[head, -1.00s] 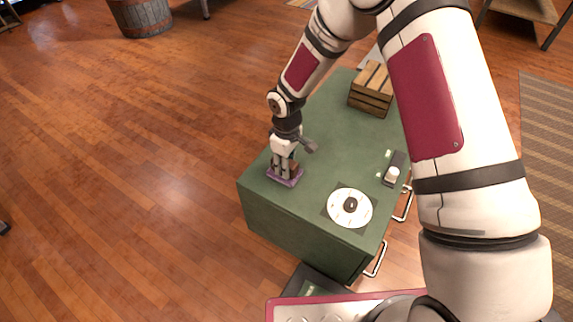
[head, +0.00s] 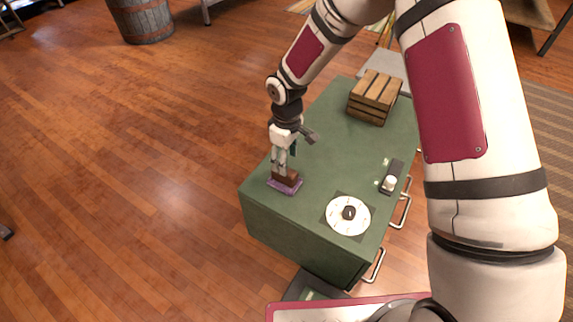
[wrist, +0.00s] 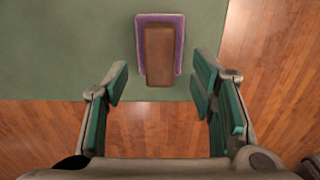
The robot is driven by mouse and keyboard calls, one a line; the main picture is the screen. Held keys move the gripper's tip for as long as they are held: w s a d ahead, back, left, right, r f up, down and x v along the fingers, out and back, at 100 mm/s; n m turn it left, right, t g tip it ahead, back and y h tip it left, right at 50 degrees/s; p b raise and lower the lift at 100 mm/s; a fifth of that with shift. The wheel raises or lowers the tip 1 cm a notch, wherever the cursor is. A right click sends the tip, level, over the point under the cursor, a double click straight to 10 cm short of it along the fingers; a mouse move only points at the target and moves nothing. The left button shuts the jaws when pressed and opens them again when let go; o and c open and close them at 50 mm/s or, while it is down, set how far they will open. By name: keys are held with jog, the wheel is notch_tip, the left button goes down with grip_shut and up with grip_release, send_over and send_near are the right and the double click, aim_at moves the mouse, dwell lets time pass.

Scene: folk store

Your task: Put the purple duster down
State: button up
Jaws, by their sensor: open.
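The purple duster (head: 286,187) has a brown block on top and a purple base. It rests on the green cabinet top (head: 335,140) near its left corner. In the wrist view the duster (wrist: 163,52) lies flat on the green surface, beyond my fingertips. My gripper (head: 283,168) is just above the duster in the head view. In the wrist view my gripper (wrist: 160,80) is open, with its teal-padded fingers wide apart and nothing between them.
A wooden crate (head: 374,98) stands at the back of the cabinet top. A white round disc (head: 348,215) lies at the front, with a small dark device (head: 391,178) near the right edge. Metal handles stick out on the right side. The middle of the top is clear.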

notch_tip(320, 180, up, 5)
jog(key=shift+f+p, duration=0.1)
jog(key=shift+p, duration=0.5)
jog(key=s+d+r+m+h, duration=0.1)
jog(key=s+d+r+m, duration=0.1)
jog(key=s+d+r, duration=0.45)
jog(key=s+d+r+m, duration=0.2)
jog(key=s+r, duration=0.1)
jog(key=r, duration=0.6)
jog(key=s+d+r+m+h, duration=0.1)
jog(key=s+d+r, duration=0.35)
jog(key=r, duration=0.25)
jog(key=s+d+r+m+y, duration=0.1)
jog(key=s+d+r+m, duration=0.1)
jog(key=s, duration=1)
jog(key=s+d+r+m+y, duration=0.1)
jog(key=s+r+m, duration=0.2)
jog(key=s, duration=0.9)
jog(key=shift+d+m, duration=0.35)
jog(key=shift+m, duration=0.35)
